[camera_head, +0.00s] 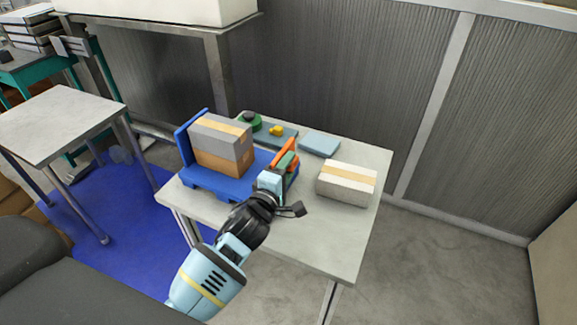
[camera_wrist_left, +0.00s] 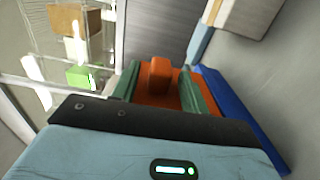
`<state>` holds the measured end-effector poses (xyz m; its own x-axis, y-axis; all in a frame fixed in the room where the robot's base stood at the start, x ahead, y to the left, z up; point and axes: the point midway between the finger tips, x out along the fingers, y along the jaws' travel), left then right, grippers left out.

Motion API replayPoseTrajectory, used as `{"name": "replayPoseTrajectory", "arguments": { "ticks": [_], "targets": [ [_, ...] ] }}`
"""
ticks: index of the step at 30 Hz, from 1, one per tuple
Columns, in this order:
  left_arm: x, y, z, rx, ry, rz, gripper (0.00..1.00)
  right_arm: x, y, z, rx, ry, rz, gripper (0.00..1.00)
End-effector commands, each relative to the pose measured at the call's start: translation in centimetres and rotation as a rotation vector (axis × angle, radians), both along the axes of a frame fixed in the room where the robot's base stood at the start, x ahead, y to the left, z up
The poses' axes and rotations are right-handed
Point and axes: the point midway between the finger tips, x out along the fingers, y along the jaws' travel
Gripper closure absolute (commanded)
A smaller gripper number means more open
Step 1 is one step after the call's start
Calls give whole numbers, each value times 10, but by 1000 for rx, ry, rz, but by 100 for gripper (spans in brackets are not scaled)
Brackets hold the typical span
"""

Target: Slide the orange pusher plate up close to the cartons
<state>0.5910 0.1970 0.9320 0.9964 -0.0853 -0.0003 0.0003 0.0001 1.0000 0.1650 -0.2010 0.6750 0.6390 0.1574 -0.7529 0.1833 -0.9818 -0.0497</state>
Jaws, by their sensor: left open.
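The orange pusher plate (camera_head: 284,149) stands on the right part of the blue base (camera_head: 206,181), which has an upright blue board at its left. Two stacked cartons, a grey one (camera_head: 220,132) on a brown one (camera_head: 221,164), stand on the base to the left of the plate. My left gripper (camera_head: 288,162) is open at the plate. In the left wrist view its green fingers (camera_wrist_left: 160,92) lie on either side of the plate's raised orange grip (camera_wrist_left: 159,75), with gaps showing. My gripper partly hides the plate in the head view. My right gripper is not in view.
A pale carton with a tan band (camera_head: 346,182) stands to the right on the grey table (camera_head: 314,240). A light blue block (camera_head: 319,145), a yellow item (camera_head: 277,130) and a green round item (camera_head: 249,120) sit at the back. The table's front right is clear.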

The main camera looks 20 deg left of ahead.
Motion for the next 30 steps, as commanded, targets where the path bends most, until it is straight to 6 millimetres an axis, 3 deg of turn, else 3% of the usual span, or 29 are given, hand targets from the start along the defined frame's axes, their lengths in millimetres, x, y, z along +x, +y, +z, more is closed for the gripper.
{"name": "replayPoseTrajectory", "arguments": {
  "ticks": [12, 22, 30],
  "targets": [
    [7, 0, 0, 1, 0, 0, 57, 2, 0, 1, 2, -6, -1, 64],
    [7, 0, 0, 0, 0, 0, 100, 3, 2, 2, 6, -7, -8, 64],
    [9, 0, 0, 0, 0, 0, 100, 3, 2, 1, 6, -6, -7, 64]
  ]
}}
